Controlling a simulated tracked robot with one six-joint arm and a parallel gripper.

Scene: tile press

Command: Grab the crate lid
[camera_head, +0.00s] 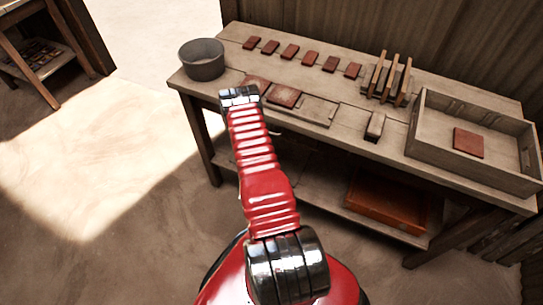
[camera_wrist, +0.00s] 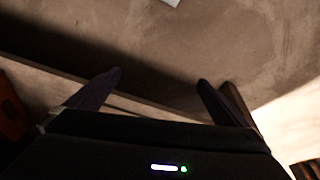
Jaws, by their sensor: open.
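An open grey wooden crate (camera_head: 485,167) stands at the right end of the workbench, with one red tile (camera_head: 468,142) inside. No lid is on it. I cannot clearly make out a crate lid; a flat reddish-orange wooden piece (camera_head: 388,205) lies on the bench's lower shelf, and I cannot tell whether it is the lid. My red arm reaches up toward the bench's left part, and its dark end hides some of the bench edge. In the wrist view my gripper (camera_wrist: 159,77) is open, its dark fingers apart, with nothing between them but ground behind.
The workbench (camera_head: 225,78) holds a grey bucket (camera_head: 202,65) at its left end, a row of several red tiles (camera_head: 290,51) along the back, and a rack with upright wooden slats (camera_head: 387,80). A second table (camera_head: 40,60) stands far left. Open floor (camera_head: 90,150) lies left.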

